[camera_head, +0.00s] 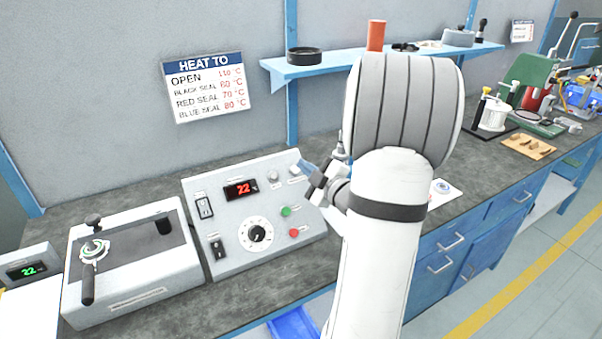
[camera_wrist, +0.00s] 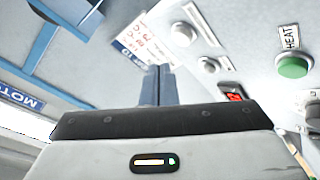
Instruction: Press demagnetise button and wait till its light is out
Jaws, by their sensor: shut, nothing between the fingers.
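The grey control box (camera_head: 225,262) stands on the bench, its sloped panel facing up and forward. Near its top right are two pale round controls: one (camera_head: 272,176) beside the red display, and one (camera_head: 294,170) nearer the corner. In the wrist view they are the pale control nearer the display (camera_wrist: 208,65) and the outer one (camera_wrist: 183,33). I cannot read which is the demagnetise button, and neither shows a clear glow. My gripper (camera_head: 306,167) is shut and empty by the panel's top right corner. Its blue fingers (camera_wrist: 157,70) appear apart from both controls.
The panel also has a display (camera_head: 241,189) reading 22, a dial (camera_head: 257,234), a green HEAT button (camera_wrist: 292,66), a red button (camera_head: 293,233) and switches. A lever unit (camera_head: 130,280) stands left. A blue shelf (camera_head: 335,68) is behind; my arm hides some bench.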

